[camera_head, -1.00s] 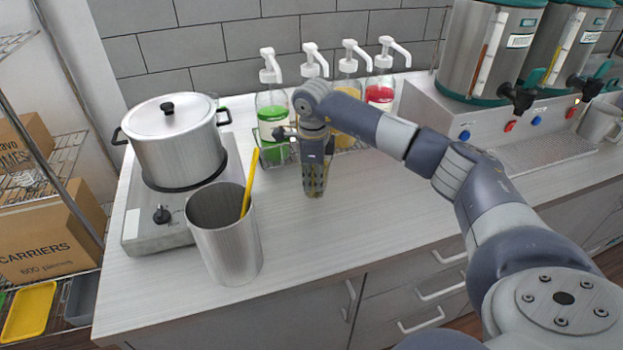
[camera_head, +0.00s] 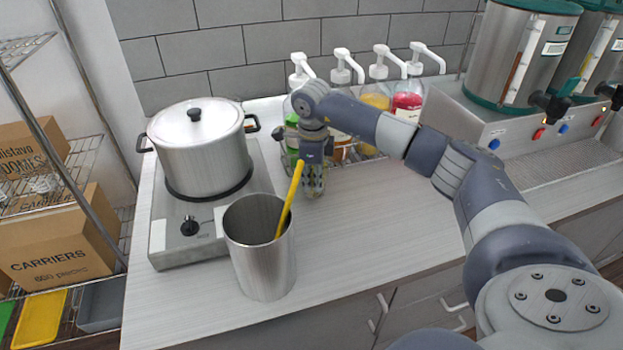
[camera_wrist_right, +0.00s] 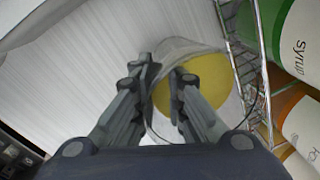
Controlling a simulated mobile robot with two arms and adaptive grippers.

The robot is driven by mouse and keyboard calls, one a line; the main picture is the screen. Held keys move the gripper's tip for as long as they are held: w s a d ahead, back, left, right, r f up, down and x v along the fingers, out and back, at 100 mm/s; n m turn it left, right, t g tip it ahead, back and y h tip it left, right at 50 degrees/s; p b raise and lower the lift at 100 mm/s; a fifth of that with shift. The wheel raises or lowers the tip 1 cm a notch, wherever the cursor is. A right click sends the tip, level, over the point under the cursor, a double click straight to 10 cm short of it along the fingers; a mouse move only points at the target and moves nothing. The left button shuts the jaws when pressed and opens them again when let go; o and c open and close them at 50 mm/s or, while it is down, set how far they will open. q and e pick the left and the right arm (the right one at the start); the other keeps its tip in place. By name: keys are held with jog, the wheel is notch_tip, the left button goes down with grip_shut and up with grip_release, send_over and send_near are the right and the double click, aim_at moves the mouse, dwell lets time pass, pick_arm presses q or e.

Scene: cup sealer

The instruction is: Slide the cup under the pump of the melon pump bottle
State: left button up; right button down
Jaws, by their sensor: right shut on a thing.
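A clear cup with yellow contents (camera_wrist_right: 206,94) is between the fingers of my right gripper (camera_wrist_right: 166,80) in the right wrist view. In the head view, my right gripper (camera_head: 314,172) is low over the counter, shut on the cup (camera_head: 315,190), which is mostly hidden by the fingers. The green melon pump bottle (camera_head: 291,157) stands just behind the gripper in a wire rack, partly hidden by my arm. Its white pump (camera_head: 300,70) rises above my wrist. The cup is in front of the rack. My left gripper is not in view.
Other pump bottles, including a yellow one (camera_head: 375,98) and a red one (camera_head: 407,104), stand to the right. A metal canister (camera_head: 262,262) with a yellow-handled utensil stands in front-left. A pot (camera_head: 200,150) on a burner is left. The counter right of the gripper is clear.

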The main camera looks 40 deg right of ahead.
jog(key=c, duration=1.6)
grip_release()
jog(key=shift+s, duration=0.1)
jog(key=shift+o, duration=0.2)
notch_tip(320, 180, up, 12)
jog(key=shift+s+a, duration=0.45)
jog(key=shift+f, duration=0.1)
